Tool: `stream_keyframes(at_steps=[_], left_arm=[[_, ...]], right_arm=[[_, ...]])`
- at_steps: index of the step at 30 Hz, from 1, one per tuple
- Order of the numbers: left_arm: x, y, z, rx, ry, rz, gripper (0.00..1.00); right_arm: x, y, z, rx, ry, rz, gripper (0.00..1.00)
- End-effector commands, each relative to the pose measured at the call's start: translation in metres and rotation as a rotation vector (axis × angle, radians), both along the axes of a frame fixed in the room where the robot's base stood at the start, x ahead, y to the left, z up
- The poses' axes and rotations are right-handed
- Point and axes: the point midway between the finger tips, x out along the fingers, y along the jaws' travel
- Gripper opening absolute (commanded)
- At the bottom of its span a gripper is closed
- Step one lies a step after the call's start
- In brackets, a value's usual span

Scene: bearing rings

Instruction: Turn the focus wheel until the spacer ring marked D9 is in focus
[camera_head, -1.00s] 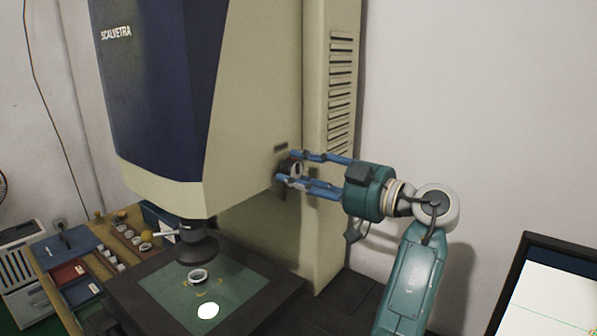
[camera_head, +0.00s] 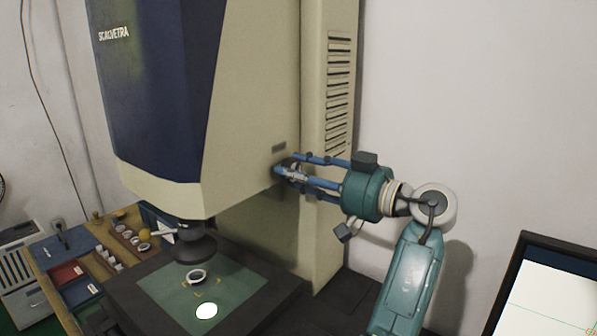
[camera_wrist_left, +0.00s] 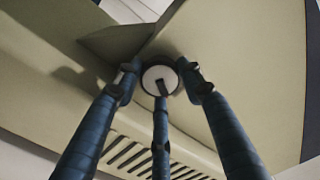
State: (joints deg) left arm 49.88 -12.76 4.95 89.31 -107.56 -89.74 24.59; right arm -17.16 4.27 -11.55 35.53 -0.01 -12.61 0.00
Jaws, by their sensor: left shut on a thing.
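The focus wheel (camera_head: 290,164) is a small dark knob on the side of the beige measuring machine, mostly covered by my fingers in the head view. In the left wrist view its pale round face with a dark rim (camera_wrist_left: 152,75) sits between my blue fingers. My left gripper (camera_head: 292,171) is shut on the wheel; its fingertips (camera_wrist_left: 161,82) also show around it in the wrist view. A pale spacer ring (camera_head: 190,277) lies on the green stage plate (camera_head: 245,285) below the lens (camera_head: 197,248). Its marking is too small to read. My right gripper is out of view.
A monitor (camera_head: 555,285) stands at the lower right, its screen cut off by the frame. A wooden bench (camera_head: 45,260) at the left holds small trays and several small parts. A bright light spot (camera_head: 206,311) lies on the stage plate.

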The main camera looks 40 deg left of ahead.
Motion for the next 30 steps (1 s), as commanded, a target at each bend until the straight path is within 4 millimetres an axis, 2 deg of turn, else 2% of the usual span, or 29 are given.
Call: stream_keyframes(at_steps=[1,14,30], left_arm=[[0.000,0.001,0.005,0.003,0.043,-0.001,0.13],[0.001,0.001,0.007,-0.040,0.449,-0.001,0.12],[0.002,0.001,0.008,-0.093,0.920,0.000,0.12]], right_arm=[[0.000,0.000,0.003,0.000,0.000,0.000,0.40],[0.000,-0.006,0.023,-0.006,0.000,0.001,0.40],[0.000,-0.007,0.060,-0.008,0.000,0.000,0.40]])
